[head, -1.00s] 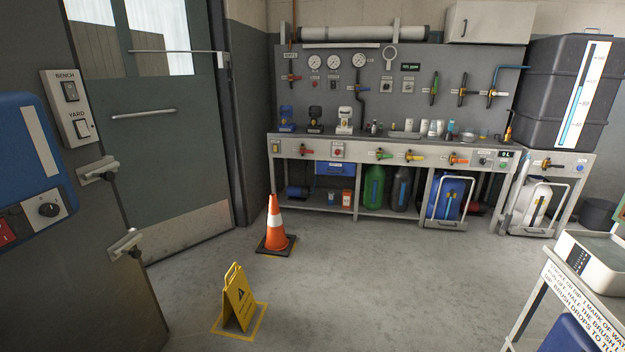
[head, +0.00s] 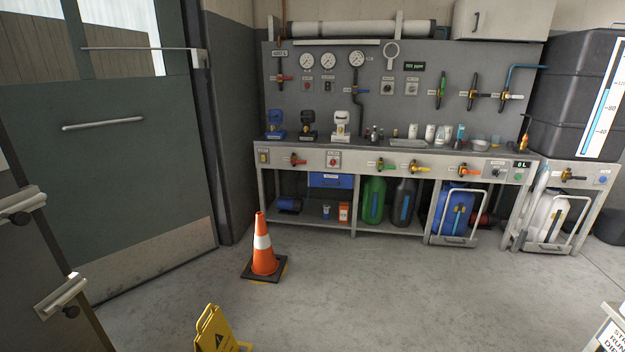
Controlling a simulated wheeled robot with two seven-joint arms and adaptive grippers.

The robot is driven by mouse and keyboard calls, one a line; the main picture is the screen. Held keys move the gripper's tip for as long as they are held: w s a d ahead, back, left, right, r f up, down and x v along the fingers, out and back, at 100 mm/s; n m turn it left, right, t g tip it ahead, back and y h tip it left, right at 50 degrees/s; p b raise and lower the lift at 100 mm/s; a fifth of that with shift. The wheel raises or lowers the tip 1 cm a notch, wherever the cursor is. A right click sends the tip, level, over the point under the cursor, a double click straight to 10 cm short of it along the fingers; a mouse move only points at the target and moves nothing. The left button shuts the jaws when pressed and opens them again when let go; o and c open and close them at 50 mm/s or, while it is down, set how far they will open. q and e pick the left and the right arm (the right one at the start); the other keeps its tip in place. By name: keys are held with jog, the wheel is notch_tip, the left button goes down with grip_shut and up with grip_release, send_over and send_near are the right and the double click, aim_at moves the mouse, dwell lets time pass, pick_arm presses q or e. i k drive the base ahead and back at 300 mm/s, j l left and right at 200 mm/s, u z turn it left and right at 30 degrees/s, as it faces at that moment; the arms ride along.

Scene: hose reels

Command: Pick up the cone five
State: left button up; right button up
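An orange traffic cone (head: 263,250) with a white band and a dark square base stands upright on the floor, left of the picture's middle. It is in front of the workbench's left end, and a yellow floor mark shows at its base edge. No number can be made out on it. Neither of my grippers is in view.
A yellow folding floor sign (head: 212,332) stands nearer, at the bottom edge. A workbench (head: 300,155) with valves, gauges and jugs runs along the back. A grey door (head: 110,190) is at left. A white-edged stand shows at lower right (head: 612,325). The middle floor is clear.

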aim_at(264, 264)
jog(key=i, duration=1.6)
jog(key=i+u, duration=0.2)
jog(key=i, duration=0.2)
jog(key=i+l+u, duration=0.15)
jog(key=i, duration=0.25)
jog(key=i+l+u, duration=0.2)
jog(key=i+u, duration=0.15)
jog(key=i+l+u, duration=0.35)
jog(key=i, duration=0.15)
